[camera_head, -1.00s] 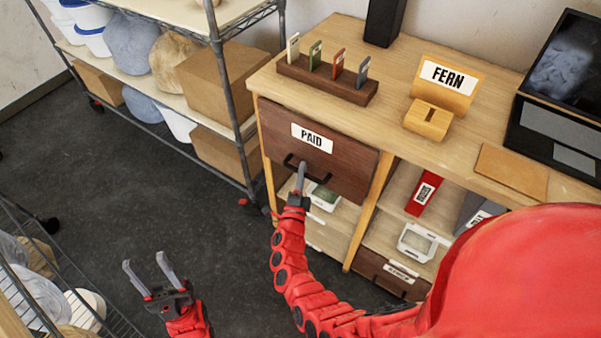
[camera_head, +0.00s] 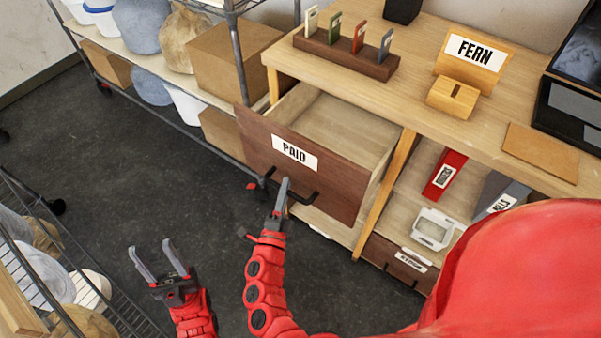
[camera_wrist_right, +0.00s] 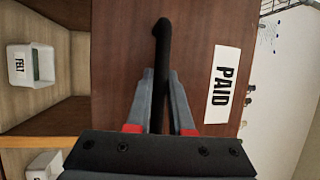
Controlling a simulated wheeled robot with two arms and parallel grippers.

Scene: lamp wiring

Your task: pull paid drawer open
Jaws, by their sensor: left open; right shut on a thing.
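The paid drawer (camera_head: 345,187) is a dark wood drawer under the desk top, with a white label reading PAID (camera_head: 295,153). It stands pulled out, and its pale inside (camera_head: 335,124) shows and looks empty. My right gripper (camera_head: 284,188) is shut on the drawer's black handle (camera_head: 303,196). In the right wrist view the fingers (camera_wrist_right: 161,100) lie on both sides of the black handle bar (camera_wrist_right: 161,50), beside the PAID label (camera_wrist_right: 224,84). My left gripper (camera_head: 156,260) is open and empty above the floor at the lower left.
A wire shelf (camera_head: 237,60) with boxes stands close to the drawer's left. Another wire rack (camera_head: 75,275) is at the lower left. The dark floor (camera_head: 150,185) in front of the drawer is clear. A FERN sign (camera_head: 473,55) and a tag rack (camera_head: 345,55) stand on the desk.

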